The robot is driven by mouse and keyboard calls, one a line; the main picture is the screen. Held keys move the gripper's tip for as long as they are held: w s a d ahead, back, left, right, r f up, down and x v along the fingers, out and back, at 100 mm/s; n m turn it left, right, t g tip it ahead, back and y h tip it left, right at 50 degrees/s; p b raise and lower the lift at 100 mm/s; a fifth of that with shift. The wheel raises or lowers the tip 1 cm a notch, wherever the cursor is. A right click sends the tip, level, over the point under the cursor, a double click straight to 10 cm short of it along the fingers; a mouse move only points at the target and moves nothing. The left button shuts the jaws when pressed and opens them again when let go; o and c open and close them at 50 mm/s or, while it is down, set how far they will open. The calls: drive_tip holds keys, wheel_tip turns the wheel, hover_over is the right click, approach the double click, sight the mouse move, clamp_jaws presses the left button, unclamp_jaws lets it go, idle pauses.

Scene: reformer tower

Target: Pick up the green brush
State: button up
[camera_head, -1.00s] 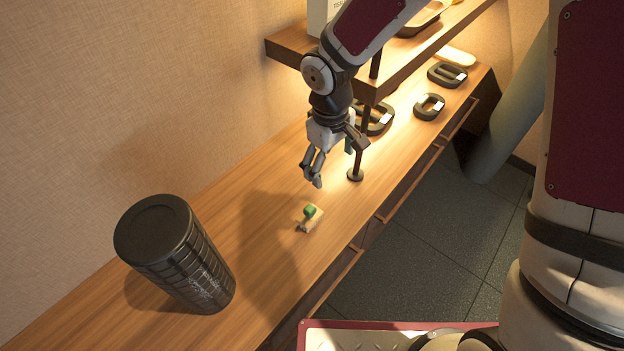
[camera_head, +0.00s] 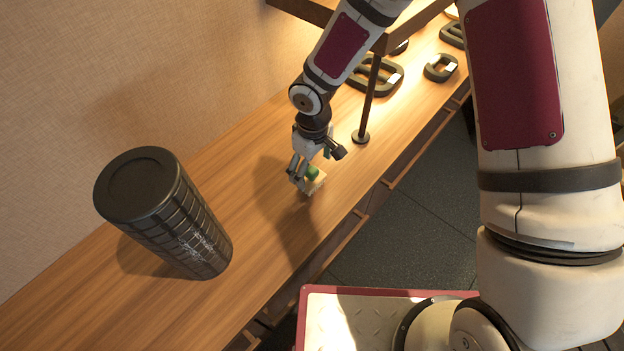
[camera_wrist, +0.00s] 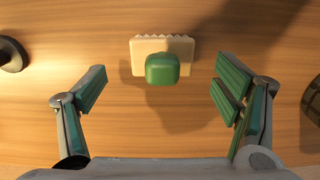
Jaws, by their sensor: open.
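The green brush (camera_head: 313,176) lies on the wooden counter, partly hidden behind my gripper in the head view. In the wrist view the brush (camera_wrist: 162,68) has a rounded green handle on top of a pale, jagged-edged base, and sits ahead of the gap between my fingers. My gripper (camera_head: 297,176) is low over the counter, right beside the brush. In the wrist view my gripper (camera_wrist: 160,95) is open and empty, with its green-padded fingers wide apart on either side, and no finger touches the brush.
A black ribbed canister (camera_head: 170,215) stands to the left on the counter (camera_head: 255,230). A thin shelf post with a round foot (camera_head: 361,136) stands just right of my gripper. Black handle-shaped objects (camera_head: 440,68) lie farther back under the shelf. The counter around the brush is clear.

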wheel_tip(320, 180, down, 5)
drive_tip(key=shift+f+b, duration=0.1)
drive_tip(key=shift+b, duration=1)
drive_tip(key=c, duration=1.3)
